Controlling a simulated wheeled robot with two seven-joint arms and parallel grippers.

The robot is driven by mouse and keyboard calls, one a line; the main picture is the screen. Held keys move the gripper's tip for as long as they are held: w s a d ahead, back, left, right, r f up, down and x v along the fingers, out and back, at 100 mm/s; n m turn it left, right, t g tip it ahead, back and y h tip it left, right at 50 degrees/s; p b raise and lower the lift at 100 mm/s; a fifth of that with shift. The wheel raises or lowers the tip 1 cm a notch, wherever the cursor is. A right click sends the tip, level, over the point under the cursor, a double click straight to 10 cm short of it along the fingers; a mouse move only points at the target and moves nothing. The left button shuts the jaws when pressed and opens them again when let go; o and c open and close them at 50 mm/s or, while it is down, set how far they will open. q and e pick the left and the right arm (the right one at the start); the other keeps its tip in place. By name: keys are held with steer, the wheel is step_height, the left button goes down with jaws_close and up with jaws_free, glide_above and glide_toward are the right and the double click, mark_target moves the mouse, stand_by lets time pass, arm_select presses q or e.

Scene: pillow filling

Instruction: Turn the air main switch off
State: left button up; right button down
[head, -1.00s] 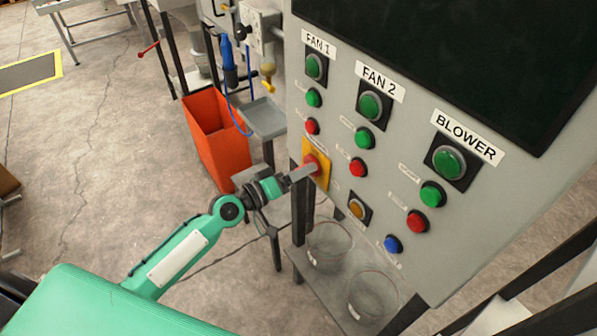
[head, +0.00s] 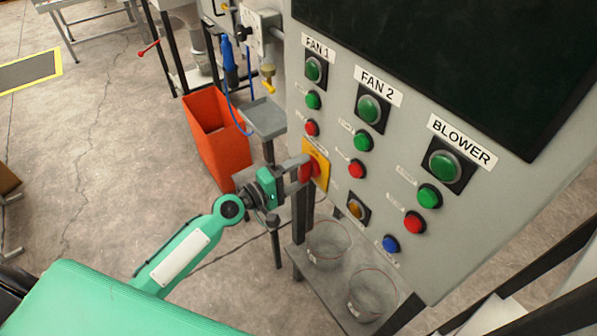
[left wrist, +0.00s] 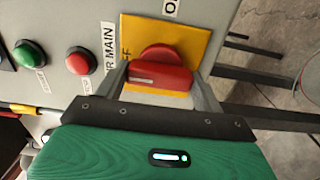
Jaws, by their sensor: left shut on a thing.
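The air main switch is a red rotary handle (head: 307,172) on a yellow plate (head: 318,156) at the lower left of the grey control panel. It also shows in the left wrist view as a red handle (left wrist: 160,76) on its yellow plate (left wrist: 193,38), beside lettering that reads "R MAIN". My left gripper (head: 299,168) is at the switch, shut on the red handle. In the left wrist view its fingers (left wrist: 163,84) lie on both ends of the handle. Part of the "OFF" lettering shows by the left finger. My right gripper is in neither view.
The panel (head: 330,215) carries green, red and blue buttons for fans and blower around the switch. Below it, a shelf (head: 345,308) holds two glass bowls (head: 328,245). An orange bin (head: 218,140) stands on the floor behind my left arm.

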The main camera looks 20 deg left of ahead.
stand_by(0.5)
arm_select(q)
steer(key=o, duration=1)
steer(key=shift+s+a+f+b, duration=0.15)
steer(key=shift+s+a+b, duration=0.15)
steer(key=shift+s+a, duration=0.1)
steer(key=shift+b+v, duration=3.25)
steer(key=shift+v, duration=3.1)
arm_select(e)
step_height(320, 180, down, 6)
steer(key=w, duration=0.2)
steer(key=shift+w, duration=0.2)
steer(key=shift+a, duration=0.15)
